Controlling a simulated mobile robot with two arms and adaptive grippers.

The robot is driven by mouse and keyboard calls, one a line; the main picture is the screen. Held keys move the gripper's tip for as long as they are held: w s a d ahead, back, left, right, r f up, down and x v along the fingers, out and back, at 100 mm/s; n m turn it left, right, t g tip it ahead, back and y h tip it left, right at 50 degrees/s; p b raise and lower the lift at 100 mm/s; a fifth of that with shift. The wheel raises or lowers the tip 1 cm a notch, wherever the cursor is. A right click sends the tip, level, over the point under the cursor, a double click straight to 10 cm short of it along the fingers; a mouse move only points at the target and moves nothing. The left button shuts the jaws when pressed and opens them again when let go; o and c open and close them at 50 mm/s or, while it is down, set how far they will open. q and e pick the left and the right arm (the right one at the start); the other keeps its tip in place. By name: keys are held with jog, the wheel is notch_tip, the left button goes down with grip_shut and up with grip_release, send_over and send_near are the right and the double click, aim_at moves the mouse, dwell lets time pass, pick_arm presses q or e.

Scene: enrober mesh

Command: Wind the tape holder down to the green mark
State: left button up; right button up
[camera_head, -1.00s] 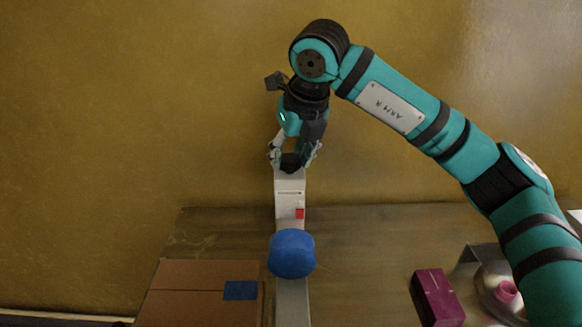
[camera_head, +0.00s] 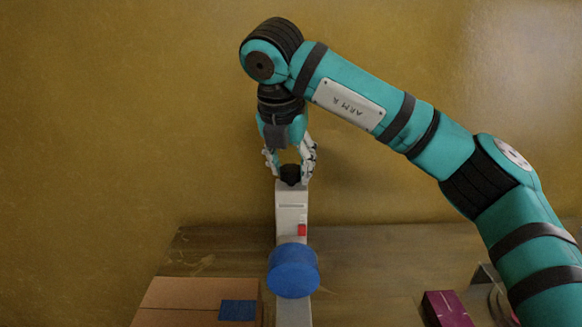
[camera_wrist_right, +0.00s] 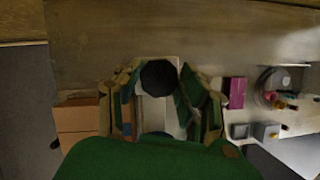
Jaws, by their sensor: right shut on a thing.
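A white upright post (camera_head: 291,211) stands on the table with a black knob (camera_head: 290,174) on its top and a red mark (camera_head: 302,230) on its front. A round blue piece (camera_head: 293,271), apparently the tape on its holder, sits low on the post, below the red mark. No green mark can be made out. My right gripper (camera_head: 291,178) points down from above and is shut on the black knob, one finger on each side. The wrist view shows the knob (camera_wrist_right: 158,77) between the fingers. My left gripper is not in view.
A cardboard box (camera_head: 180,296) with a blue patch (camera_head: 237,310) is left of the post. A magenta box (camera_head: 446,309) lies to the right, near a round grey dish (camera_wrist_right: 277,84) with small items. The table (camera_head: 370,258) between post and magenta box is clear.

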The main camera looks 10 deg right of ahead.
jog(key=shift+m, duration=0.3)
jog(key=o, duration=1.1)
jog(key=shift+o, duration=0.2)
jog(key=v, duration=1.2)
jog(key=shift+a, duration=0.2)
